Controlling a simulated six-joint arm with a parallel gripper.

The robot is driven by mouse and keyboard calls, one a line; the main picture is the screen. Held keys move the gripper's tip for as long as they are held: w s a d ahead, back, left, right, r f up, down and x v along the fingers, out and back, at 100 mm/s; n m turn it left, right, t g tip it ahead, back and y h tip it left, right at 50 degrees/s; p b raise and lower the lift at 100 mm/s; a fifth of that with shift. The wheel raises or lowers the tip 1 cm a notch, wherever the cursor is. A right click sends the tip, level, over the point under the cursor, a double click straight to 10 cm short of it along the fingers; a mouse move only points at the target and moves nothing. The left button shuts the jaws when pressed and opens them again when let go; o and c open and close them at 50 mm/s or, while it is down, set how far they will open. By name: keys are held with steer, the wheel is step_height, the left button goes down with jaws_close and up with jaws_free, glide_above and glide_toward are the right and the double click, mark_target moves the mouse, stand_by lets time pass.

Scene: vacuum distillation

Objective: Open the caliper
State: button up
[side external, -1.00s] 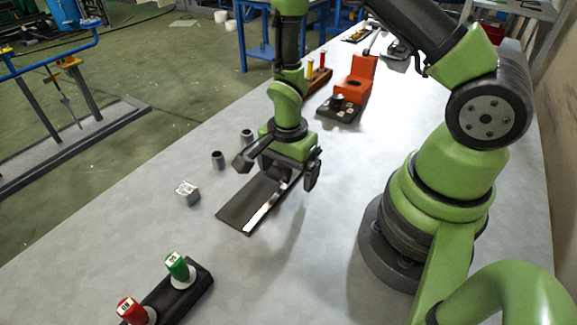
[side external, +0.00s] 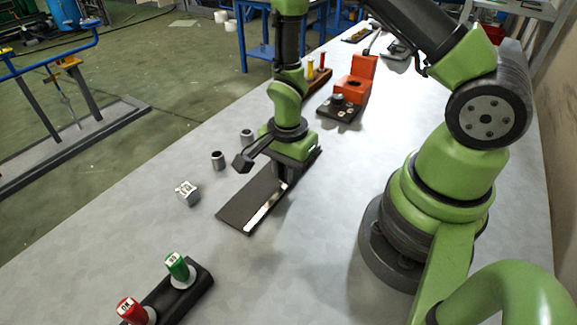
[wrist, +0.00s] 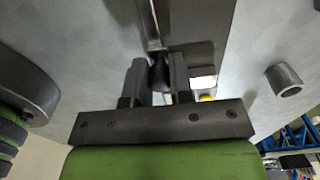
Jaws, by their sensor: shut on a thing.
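The caliper (side external: 263,213) is a silver strip lying along a dark flat plate (side external: 238,207) on the table in the side view. Its bar (wrist: 152,25) also shows in the wrist view. My gripper (side external: 284,180) is low over the far part of the caliper, pointing down. In the wrist view my gripper (wrist: 157,78) has its two fingers close together on a small dark part of the caliper (wrist: 159,74). The fingers and gripper body hide the far end of the caliper in the side view.
A button box with red and green buttons (side external: 178,268) is at the front. An orange device (side external: 357,82) stands behind. Table right of the plate is clear.

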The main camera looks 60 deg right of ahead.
mark_target(271, 199)
steer(key=shift+a, duration=2.8)
steer(key=o, duration=0.8)
step_height(271, 199, up, 7)
stand_by(0.4)
steer(key=shift+r, duration=0.1)
